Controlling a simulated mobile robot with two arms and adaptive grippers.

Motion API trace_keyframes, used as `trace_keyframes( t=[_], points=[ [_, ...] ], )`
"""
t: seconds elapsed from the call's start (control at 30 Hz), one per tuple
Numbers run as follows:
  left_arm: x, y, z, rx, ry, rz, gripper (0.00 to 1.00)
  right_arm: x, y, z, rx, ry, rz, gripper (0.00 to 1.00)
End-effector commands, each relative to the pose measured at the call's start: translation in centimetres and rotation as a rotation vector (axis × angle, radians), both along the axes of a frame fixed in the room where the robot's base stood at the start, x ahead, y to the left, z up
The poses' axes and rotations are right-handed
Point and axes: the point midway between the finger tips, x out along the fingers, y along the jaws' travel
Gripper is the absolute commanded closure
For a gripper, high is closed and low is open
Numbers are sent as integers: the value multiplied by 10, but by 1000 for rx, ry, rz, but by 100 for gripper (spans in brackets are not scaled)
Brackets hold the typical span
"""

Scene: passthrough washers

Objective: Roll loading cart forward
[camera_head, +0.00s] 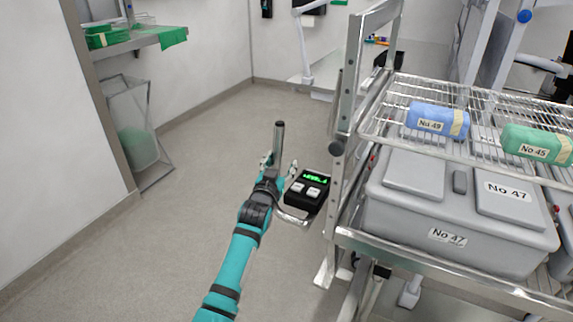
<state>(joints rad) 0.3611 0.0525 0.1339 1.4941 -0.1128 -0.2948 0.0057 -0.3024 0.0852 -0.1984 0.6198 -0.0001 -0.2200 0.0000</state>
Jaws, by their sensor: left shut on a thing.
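The loading cart is a metal frame on the right, with an upright post (352,90) and a lower shelf rail (450,268). A metal handle (279,138) stands out from its left side, and its curved lower part runs toward the cart. My left gripper (271,166) is shut on this upright handle, whose top sticks out above the fingers. The fingers are partly hidden by the wrist. A black control box (308,188) with a green display and two light buttons sits beside the gripper. My right gripper is not in view.
The cart carries a grey bin (450,238) labelled No 47, with blue (437,118) and green (537,143) wrapped packs on the wire shelf (480,97) above. The grey floor (215,150) is clear left of the cart.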

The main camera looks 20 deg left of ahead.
Motion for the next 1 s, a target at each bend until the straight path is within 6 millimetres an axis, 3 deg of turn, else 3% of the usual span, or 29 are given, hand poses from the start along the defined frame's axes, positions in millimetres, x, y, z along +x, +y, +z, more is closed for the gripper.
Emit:
trace_keyframes(
  t=[0.03, 0.57, 0.73, 1.0],
  points=[
    [1, -7, 1, -2, -3, -11, 50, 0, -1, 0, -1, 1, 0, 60],
    [-1, -13, 4, -10, -12, -20, 50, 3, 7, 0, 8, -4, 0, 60],
    [-26, -15, 2, -13, -9, -17, 50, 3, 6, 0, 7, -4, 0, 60],
    [-86, -14, 0, -13, -4, -5, 50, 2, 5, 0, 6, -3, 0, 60]
  ],
)
